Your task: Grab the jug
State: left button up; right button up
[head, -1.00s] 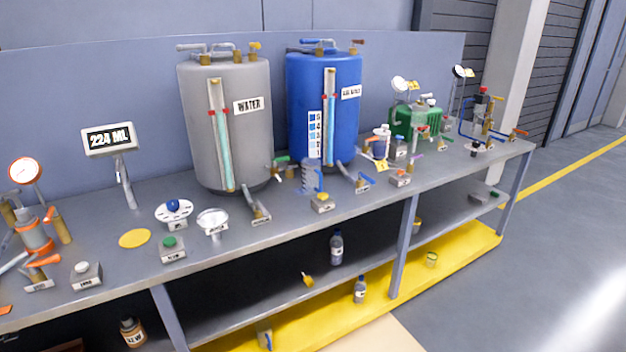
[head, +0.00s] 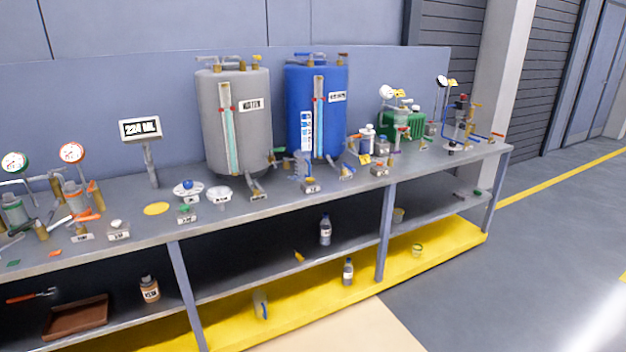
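Neither of my grippers is in view.
The long grey bench (head: 130,228) has gauges, valves and a 224 ML display (head: 140,129). Its lower shelf holds bottles (head: 325,230) and a brown tray (head: 76,318). Grey floor (head: 480,300) at right is clear.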

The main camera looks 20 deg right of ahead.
aim_at(301, 158)
jog(key=z, duration=1.2)
jog(key=i, duration=1.3)
jog(key=u, duration=0.45)
jog(key=i, duration=0.85)
jog(key=u, duration=0.85)
